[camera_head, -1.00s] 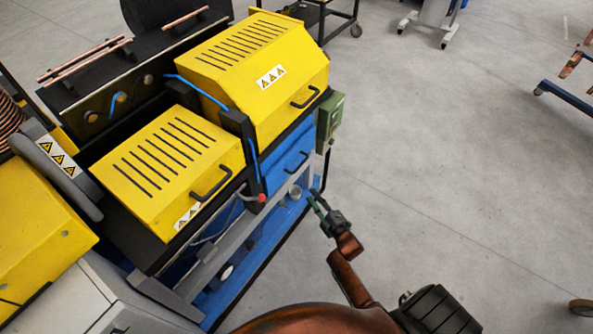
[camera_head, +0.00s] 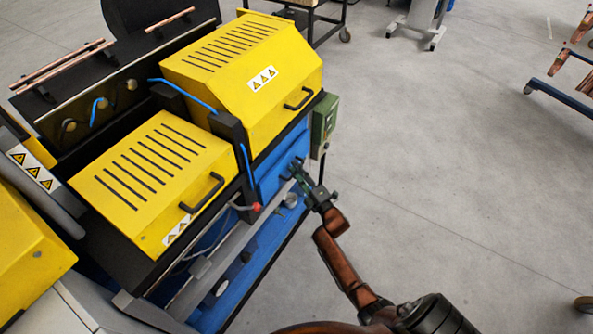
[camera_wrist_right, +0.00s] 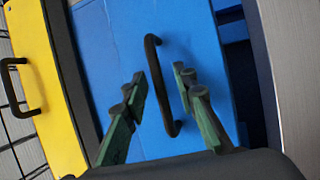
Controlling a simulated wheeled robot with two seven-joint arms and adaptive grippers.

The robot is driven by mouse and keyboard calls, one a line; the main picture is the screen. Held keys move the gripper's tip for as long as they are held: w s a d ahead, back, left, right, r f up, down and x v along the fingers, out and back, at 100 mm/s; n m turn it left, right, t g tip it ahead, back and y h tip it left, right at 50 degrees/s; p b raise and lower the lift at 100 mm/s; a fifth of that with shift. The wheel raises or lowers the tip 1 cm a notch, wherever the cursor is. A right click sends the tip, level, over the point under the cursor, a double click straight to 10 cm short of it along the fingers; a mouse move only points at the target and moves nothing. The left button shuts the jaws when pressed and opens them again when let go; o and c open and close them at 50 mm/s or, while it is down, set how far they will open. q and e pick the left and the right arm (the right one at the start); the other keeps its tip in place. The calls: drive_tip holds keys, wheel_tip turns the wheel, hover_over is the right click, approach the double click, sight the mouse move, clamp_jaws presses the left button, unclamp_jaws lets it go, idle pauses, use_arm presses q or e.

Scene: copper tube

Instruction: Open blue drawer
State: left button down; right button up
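The blue drawer (camera_head: 271,176) is in the front of the machine, below the larger yellow cover, and looks closed. In the right wrist view its blue face (camera_wrist_right: 205,55) fills the middle, with a black bar handle (camera_wrist_right: 153,58) on it. My left gripper is not in view.
Two yellow covers with black handles, the larger (camera_head: 245,70) and the smaller (camera_head: 150,180), sit above. A green box (camera_head: 324,121) is on the machine's right side, and a red knob (camera_head: 256,208) is near the drawer's lower left. Grey floor (camera_head: 430,170) is open to the right.

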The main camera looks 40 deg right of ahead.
clamp_jaws()
idle(0.8)
